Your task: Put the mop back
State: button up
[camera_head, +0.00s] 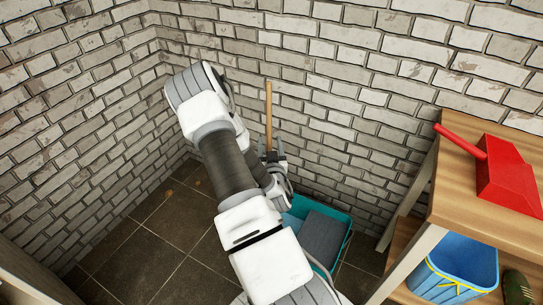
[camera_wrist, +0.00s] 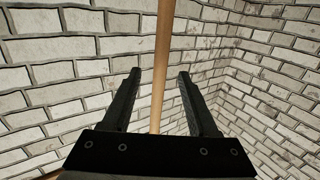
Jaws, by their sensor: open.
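The mop's wooden handle (camera_head: 269,118) stands nearly upright near the brick wall in the head view. Its lower part and its head are hidden behind my arm. My gripper (camera_head: 273,155) is at the handle, above a teal bucket (camera_head: 346,247). In the wrist view the handle (camera_wrist: 160,70) runs up between the two black fingers of my gripper (camera_wrist: 158,88). The fingers are open, with a gap on each side of the handle. I cannot tell whether the mop stands in the bucket.
A wooden shelf unit (camera_head: 445,205) stands at the right, with a red dustpan (camera_head: 507,178) on top and a blue bucket (camera_head: 456,266) on a lower shelf. Brick walls close off the back and left.

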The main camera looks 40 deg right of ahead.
jog(key=p+v, duration=0.1)
jog(key=v, duration=0.8)
jog(key=w+a+r+g+y, duration=0.3)
jog(key=w+a+r+y, duration=0.2)
jog(key=w+a+r, duration=0.45)
jog(key=s+a+r+n+g+y, duration=0.1)
jog(key=a+r+y, duration=0.1)
jog(key=a+r, duration=0.3)
jog(key=s+a+r+n+y, duration=0.2)
jog(key=a+r+y, duration=0.1)
jog(key=a, duration=0.3)
jog(key=s+a+r+n+g, duration=0.1)
jog(key=s+a+r, duration=0.3)
jog(key=s, duration=0.4)
jog(key=s+a+r+n+g+y, duration=0.1)
jog(key=s+a+r+n, duration=0.3)
jog(key=s, duration=0.5)
jog(key=shift+s+a+g+y, duration=0.3)
jog(key=shift+a+g, duration=0.3)
jog(key=shift+g, duration=0.2)
jog(key=shift+r, duration=0.2)
notch_tip(320, 180, up, 23)
jog(key=p, duration=2.3)
